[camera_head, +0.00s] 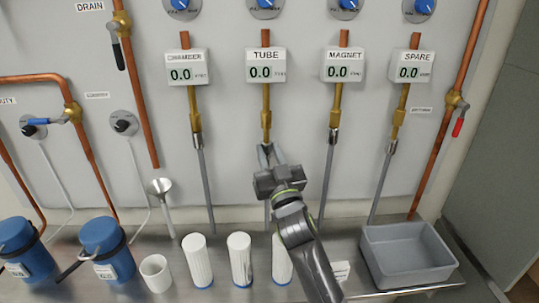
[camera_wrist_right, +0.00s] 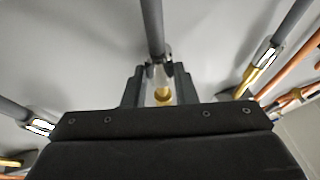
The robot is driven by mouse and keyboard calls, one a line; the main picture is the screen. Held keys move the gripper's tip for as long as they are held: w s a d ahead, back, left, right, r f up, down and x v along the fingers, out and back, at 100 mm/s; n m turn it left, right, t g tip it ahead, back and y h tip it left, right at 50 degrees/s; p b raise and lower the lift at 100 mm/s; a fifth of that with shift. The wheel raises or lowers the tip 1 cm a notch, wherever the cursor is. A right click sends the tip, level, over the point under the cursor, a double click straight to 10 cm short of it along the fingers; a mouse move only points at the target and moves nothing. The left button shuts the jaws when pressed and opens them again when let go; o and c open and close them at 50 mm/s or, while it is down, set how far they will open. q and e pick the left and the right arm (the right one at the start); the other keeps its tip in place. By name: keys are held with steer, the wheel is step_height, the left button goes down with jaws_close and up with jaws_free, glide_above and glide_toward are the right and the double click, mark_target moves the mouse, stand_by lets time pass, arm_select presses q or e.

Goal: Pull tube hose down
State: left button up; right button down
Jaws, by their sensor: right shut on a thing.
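The tube hose (camera_head: 267,211) is a grey hose hanging below the brass fitting (camera_head: 266,110) under the gauge labelled TUBE (camera_head: 265,66). My right gripper (camera_head: 268,152) is at the top of this hose, just below the brass fitting, and is shut on it. In the right wrist view the grey hose (camera_wrist_right: 152,25) runs between the two fingers (camera_wrist_right: 160,75), with brass showing just beyond them. Part of the hose is hidden behind my gripper and arm. My left gripper is not in view.
Similar hoses hang under the CHAMBER (camera_head: 205,185), MAGNET (camera_head: 327,185) and SPARE (camera_head: 381,180) gauges. On the bench stand white cylinders (camera_head: 197,262), blue flasks (camera_head: 106,250), a white cup (camera_head: 155,272) and a grey bin (camera_head: 407,256).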

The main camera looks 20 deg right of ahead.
mark_target(268, 115)
steer(key=c, duration=1.2)
jaws_free()
steer(key=shift+f, duration=0.3)
steer(key=shift+o, duration=0.2)
steer(key=shift+r, duration=0.1)
step_height(268, 115, up, 10)
steer(key=shift+f, duration=0.1)
